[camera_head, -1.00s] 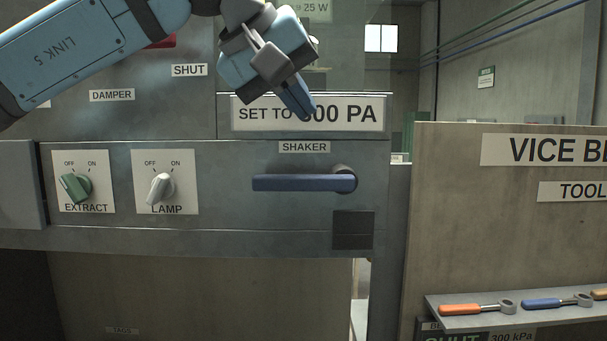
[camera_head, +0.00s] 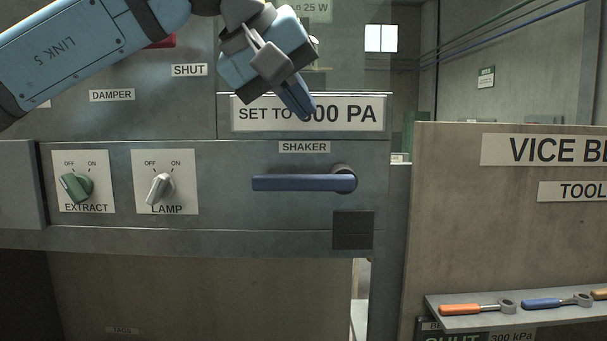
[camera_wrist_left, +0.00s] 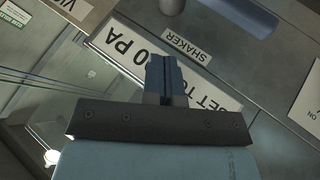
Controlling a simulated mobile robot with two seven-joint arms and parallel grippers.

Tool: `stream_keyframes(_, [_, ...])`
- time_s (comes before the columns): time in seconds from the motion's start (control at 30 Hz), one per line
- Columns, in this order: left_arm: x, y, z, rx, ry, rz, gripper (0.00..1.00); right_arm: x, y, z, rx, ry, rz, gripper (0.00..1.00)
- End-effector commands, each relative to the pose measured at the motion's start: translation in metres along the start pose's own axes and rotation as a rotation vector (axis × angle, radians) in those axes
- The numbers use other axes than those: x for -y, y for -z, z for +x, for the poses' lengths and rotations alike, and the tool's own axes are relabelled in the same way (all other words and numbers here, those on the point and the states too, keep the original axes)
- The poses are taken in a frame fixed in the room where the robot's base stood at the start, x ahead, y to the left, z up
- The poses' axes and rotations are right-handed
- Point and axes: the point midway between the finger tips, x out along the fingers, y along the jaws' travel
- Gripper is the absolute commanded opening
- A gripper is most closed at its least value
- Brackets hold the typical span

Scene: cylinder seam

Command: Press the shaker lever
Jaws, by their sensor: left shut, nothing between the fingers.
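The shaker lever (camera_head: 302,183) is a dark blue bar on the grey panel, below the SHAKER label (camera_head: 304,147). It lies level, with its round pivot at the right end. In the left wrist view part of the lever (camera_wrist_left: 243,14) shows at the top edge. My left gripper (camera_head: 304,112) is shut and empty. It is above the lever, apart from it, and covers part of the "SET TO" sign (camera_head: 356,115). In the left wrist view its closed fingertips (camera_wrist_left: 165,62) point toward the sign and the SHAKER label. My right gripper is not in view.
Left of the lever are the green EXTRACT knob (camera_head: 76,187) and the pale LAMP knob (camera_head: 161,188). A dark square plate (camera_head: 353,230) sits below the pivot. At right, a board stands behind a shelf (camera_head: 468,326) with several wrenches. The panel around the lever is clear.

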Motion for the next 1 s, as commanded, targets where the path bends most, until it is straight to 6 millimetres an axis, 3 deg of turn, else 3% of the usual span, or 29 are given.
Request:
stream_keyframes(0.67, [0.000, 0.000, 0.000, -0.001, 0.002, -0.012, 0.00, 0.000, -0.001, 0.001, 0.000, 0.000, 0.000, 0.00])
stream_keyframes(0.87, [-0.003, 0.000, 0.002, -0.016, 0.024, -0.178, 0.00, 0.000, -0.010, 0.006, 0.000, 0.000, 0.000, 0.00])
stream_keyframes(1.0, [-0.006, 0.001, 0.002, -0.043, 0.051, -0.409, 0.00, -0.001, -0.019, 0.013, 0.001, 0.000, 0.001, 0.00])
